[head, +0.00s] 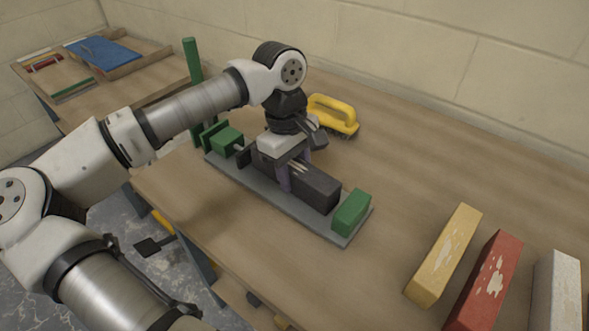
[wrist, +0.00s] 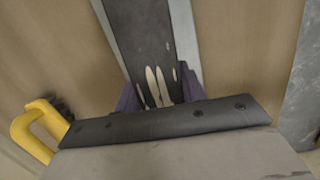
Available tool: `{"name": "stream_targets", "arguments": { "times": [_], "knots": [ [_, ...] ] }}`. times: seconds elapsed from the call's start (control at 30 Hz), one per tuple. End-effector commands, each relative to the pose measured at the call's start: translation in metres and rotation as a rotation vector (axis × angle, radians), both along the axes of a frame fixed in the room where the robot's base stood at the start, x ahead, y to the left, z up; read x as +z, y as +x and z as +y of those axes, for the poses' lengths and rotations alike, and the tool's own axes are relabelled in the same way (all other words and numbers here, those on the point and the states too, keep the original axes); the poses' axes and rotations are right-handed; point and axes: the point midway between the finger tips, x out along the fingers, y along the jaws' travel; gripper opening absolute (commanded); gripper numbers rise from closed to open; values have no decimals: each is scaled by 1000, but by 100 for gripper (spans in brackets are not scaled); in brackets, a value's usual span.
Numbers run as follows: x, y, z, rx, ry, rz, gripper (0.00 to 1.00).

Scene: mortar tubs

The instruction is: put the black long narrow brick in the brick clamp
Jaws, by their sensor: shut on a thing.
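The black long narrow brick (head: 316,190) lies lengthwise in the brick clamp (head: 342,239), above its grey base plate and between the green end blocks. Its right end is close to the right green block. I cannot tell whether its underside touches the plate. My gripper (head: 286,179) points down over the brick and is shut on it near its middle. In the wrist view the brick (wrist: 142,38) runs away between the purple fingers of my gripper (wrist: 158,98), with pale marks on its top. The clamp's grey plate (wrist: 186,45) shows along both sides of the brick.
A yellow-handled brush (head: 335,113) lies behind the clamp. Yellow (head: 444,255), red (head: 485,282) and white (head: 556,292) bricks lie at the right. The tabletop between clamp and bricks is clear.

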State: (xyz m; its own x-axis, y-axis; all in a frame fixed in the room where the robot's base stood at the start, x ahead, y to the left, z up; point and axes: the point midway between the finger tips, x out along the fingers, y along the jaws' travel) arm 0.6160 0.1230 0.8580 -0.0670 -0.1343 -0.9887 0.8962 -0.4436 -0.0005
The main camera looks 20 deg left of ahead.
Motion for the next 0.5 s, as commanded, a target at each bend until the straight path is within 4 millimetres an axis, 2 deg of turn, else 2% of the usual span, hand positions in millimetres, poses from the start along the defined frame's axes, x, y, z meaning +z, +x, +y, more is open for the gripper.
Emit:
{"name": "stream_targets", "arguments": {
  "times": [0.5],
  "knots": [
    [-5, 0, 0, 0, 0, -2, 0]
  ]
}}
